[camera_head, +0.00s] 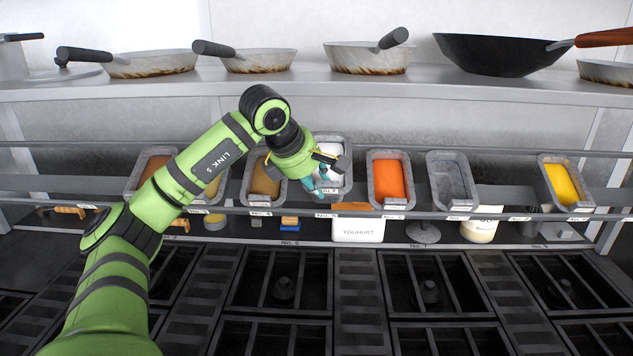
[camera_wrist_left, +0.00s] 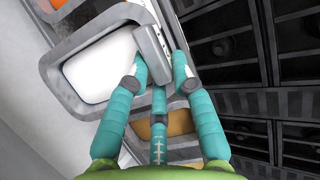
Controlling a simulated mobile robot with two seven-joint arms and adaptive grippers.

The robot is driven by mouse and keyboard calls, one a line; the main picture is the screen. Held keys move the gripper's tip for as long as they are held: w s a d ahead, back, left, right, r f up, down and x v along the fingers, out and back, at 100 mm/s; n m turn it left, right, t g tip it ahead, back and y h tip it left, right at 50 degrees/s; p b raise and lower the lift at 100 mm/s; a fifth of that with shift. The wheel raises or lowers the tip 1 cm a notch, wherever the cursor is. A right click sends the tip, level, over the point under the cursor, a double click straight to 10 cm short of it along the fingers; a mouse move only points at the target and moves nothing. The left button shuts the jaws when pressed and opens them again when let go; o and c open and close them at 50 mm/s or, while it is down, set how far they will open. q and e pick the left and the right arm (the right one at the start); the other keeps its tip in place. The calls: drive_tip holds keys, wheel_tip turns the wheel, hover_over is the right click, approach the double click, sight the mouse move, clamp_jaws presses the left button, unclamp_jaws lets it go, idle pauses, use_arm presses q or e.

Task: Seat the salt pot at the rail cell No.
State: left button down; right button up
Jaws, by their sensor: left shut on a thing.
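The salt pot looks to be the grey pot with white contents (camera_head: 331,150) in the row at the rail, between a brown-filled pot and an orange-filled pot. It fills the upper left of the left wrist view (camera_wrist_left: 98,66). My left gripper (camera_head: 320,183) reaches it from the left, with teal fingers shut on its near wall (camera_wrist_left: 152,55). Its rim shows slightly higher than its neighbours' rims; I cannot tell whether it is lifted or fully down. The gripper hides part of its front. The rail (camera_head: 480,216) carries small cell labels, mostly too small to read. My right gripper is out of view.
Beside it stand a brown-filled pot (camera_head: 265,184), an orange-filled pot (camera_head: 390,180) and an empty-looking grey pot (camera_head: 452,181). A yellow-filled pot (camera_head: 562,183) is far right. A yoghurt tub (camera_head: 358,231) sits below the rail. Pans stand on the shelf (camera_head: 300,88) above; burner grates lie in front.

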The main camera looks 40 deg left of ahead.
sight(317, 199)
use_arm(q)
drive_tip(key=shift+w+a+f+b, duration=0.25)
drive_tip(key=shift+w+a+f, duration=0.1)
drive_tip(key=shift+f, duration=0.4)
drive_tip(key=shift+w+a+f+b, duration=0.2)
drive_tip(key=shift+w+f+b, duration=0.1)
drive_tip(key=shift+f, duration=0.5)
drive_tip(key=shift+w+a+f+b, duration=0.2)
drive_tip(key=shift+w+a+f, duration=0.15)
drive_tip(key=shift+f, duration=0.4)
idle(0.6)
drive_tip(key=shift+f, duration=0.2)
drive_tip(key=c, duration=1)
unclamp_jaws()
drive_tip(key=shift+f, duration=0.1)
drive_tip(key=shift+v, duration=0.85)
drive_tip(key=p+v, duration=0.2)
drive_tip(key=v, duration=0.4)
